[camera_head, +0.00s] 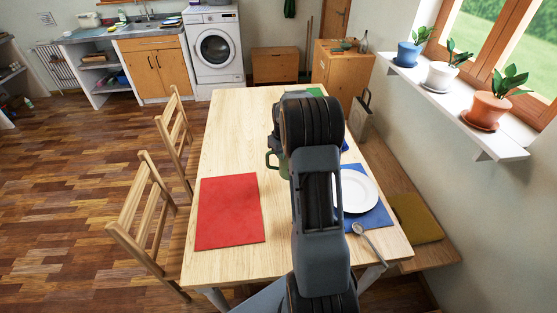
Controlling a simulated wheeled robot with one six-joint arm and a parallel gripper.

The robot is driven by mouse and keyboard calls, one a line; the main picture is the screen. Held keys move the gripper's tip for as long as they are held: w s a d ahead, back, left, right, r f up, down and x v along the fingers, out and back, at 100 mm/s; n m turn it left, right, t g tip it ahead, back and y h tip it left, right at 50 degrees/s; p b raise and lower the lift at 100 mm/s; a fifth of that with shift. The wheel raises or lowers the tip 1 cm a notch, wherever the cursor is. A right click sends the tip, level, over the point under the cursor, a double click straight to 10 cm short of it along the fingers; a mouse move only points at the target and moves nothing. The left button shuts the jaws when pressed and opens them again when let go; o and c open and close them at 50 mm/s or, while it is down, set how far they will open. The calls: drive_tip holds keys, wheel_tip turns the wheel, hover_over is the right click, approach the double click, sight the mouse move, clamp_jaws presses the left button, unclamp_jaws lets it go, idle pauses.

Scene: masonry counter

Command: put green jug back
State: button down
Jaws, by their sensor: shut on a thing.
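The green jug (283,166) shows only in part, just left of my arm, over the middle of the wooden table. Its handle points left, and the rest of it is hidden behind my arm. I cannot tell whether it stands on the table or is held above it. My gripper is hidden behind my own arm links, so its fingers and their hold on the jug do not show.
The table (222,136) bears a red placemat (229,212), a blue placemat (374,219) with a white plate (358,191), and a spoon (371,243). Chairs (145,215) stand left, a bench (383,178) right. Potted plants line the sill (455,115). The table's left far part is clear.

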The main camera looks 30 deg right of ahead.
drive_tip(key=shift+w+d+f+p, duration=0.3)
drive_tip(key=shift+w+f, duration=0.45)
drive_tip(key=shift+f, duration=0.15)
drive_tip(key=shift+w+d+f+p, duration=0.15)
drive_tip(key=shift+w+d+f, duration=0.15)
drive_tip(key=shift+w+f, duration=0.5)
drive_tip(key=shift+f+p, duration=0.65)
drive_tip(key=shift+f, duration=1.05)
drive_tip(key=c, duration=1.7)
unclamp_jaws()
drive_tip(key=shift+f, duration=0.2)
drive_tip(key=o, duration=0.5)
drive_tip(key=shift+r, duration=0.1)
